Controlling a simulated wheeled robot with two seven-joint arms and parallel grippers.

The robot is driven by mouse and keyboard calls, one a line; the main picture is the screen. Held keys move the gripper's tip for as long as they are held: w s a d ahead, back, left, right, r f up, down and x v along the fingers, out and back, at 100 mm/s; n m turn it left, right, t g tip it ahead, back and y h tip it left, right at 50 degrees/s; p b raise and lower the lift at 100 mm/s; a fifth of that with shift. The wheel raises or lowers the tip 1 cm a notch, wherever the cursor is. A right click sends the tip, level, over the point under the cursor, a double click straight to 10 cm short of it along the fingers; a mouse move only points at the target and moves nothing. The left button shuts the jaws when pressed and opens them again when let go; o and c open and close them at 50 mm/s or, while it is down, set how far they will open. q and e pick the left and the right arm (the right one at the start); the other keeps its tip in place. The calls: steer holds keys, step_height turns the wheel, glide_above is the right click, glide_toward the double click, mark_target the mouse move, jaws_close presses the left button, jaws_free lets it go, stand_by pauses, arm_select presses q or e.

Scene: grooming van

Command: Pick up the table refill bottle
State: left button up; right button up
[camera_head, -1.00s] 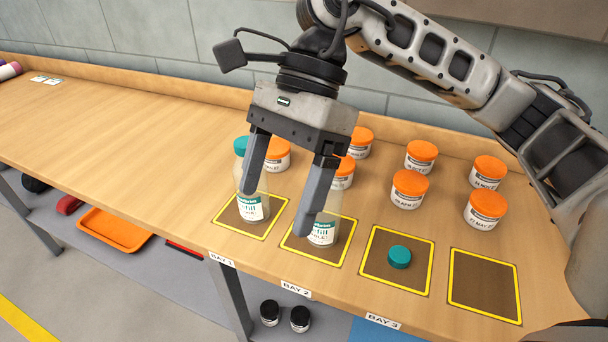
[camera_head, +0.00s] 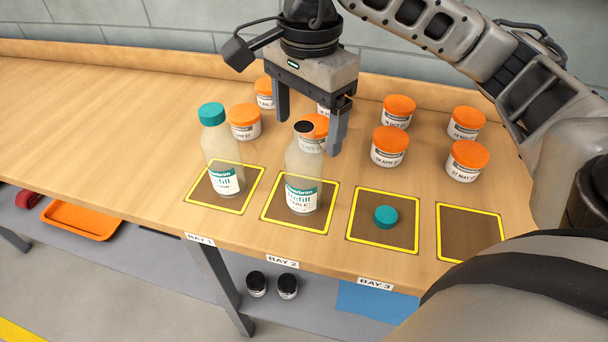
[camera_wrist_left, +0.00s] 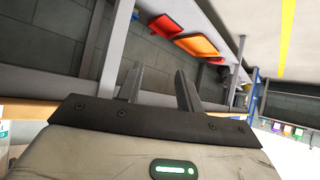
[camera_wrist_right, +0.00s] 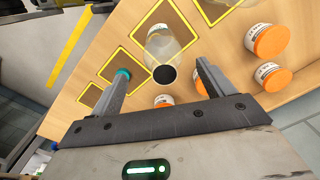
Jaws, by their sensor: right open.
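A clear refill bottle (camera_head: 303,170) with a teal-and-white label and a dark, uncapped mouth stands upright on the bay 2 pad. The label's lower word looks like "TABLE". It also shows in the right wrist view (camera_wrist_right: 168,44), its mouth between the finger lines. A similar bottle (camera_head: 222,150) with a teal cap stands on the bay 1 pad. My right gripper (camera_head: 309,132) is open and empty, above and behind the bay 2 bottle's top. My left gripper (camera_wrist_left: 158,78) has its fingers apart and empty, away from the bottles; it is outside the head view.
A loose teal cap (camera_head: 386,217) lies on the bay 3 pad. An empty yellow-edged pad (camera_head: 470,232) is at its right. Several orange-lidded jars (camera_head: 389,146) stand behind the pads. The counter's left part is clear. An orange tray (camera_head: 83,220) and two dark-capped jars sit on the lower shelf.

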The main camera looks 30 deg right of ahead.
mark_target(304, 146)
steer(key=shift+w+f+p, duration=0.15)
steer(key=shift+f+p, duration=0.15)
steer(key=shift+f, duration=1.05)
steer(key=shift+w+f+p, duration=0.1)
steer(key=shift+f+p, duration=0.15)
steer(key=shift+f, duration=1.1)
steer(key=c, duration=1.3)
